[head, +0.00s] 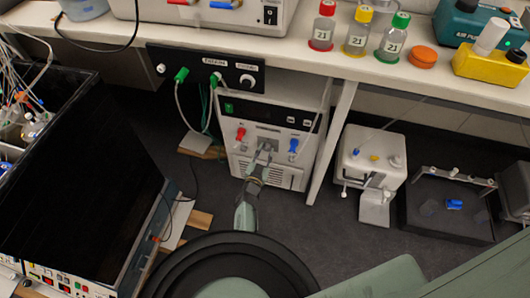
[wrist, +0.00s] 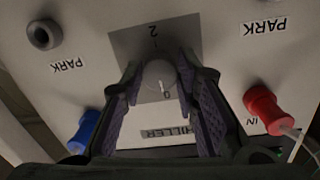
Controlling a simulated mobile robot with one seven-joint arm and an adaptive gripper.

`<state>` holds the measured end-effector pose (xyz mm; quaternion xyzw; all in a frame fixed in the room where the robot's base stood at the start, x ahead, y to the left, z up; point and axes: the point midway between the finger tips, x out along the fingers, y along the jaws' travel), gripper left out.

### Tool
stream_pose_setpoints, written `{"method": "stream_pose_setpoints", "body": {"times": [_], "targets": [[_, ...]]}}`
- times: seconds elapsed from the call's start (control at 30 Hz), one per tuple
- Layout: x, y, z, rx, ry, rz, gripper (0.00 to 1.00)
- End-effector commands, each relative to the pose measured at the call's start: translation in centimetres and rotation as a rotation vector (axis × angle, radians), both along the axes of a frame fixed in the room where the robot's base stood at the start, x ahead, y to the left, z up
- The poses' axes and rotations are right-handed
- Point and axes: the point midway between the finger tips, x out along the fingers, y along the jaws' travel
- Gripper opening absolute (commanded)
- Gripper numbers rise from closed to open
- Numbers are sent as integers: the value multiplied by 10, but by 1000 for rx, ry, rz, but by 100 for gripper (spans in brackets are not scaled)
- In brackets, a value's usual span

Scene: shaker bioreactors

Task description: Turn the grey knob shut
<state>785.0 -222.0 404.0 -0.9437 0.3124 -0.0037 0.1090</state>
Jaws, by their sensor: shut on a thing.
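The grey knob (wrist: 158,74) is on a grey plate on the front of the chiller in the wrist view. My gripper (wrist: 158,78) is shut on the knob, with one purple-padded finger on each side. In the head view my gripper (head: 265,150) reaches the front of the white chiller (head: 278,117) under the bench, and it hides the knob there.
A red plug (wrist: 264,108) and a blue plug (wrist: 84,133) flank my fingers. An empty port (wrist: 42,36) marked PARK is at upper left. In the head view, a black panel (head: 205,66) with green plugs hangs above the chiller, and a bench leg (head: 331,140) stands to its right.

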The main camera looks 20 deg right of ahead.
Motion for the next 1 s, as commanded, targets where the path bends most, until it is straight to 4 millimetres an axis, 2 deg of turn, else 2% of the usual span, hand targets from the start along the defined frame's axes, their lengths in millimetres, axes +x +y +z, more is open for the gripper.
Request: {"method": "stream_pose_setpoints", "body": {"times": [0.27, 0.3, 0.57, 0.87, 1.0], "targets": [[0, 0, 0, -2, 1, 0, 0], [0, 0, 0, -2, 1, 0, 31], [0, 0, 0, -1, 1, 0, 48], [0, 1, 0, 0, 0, 0, 49], [-7, 7, 0, 0, 1, 2, 49]]}}
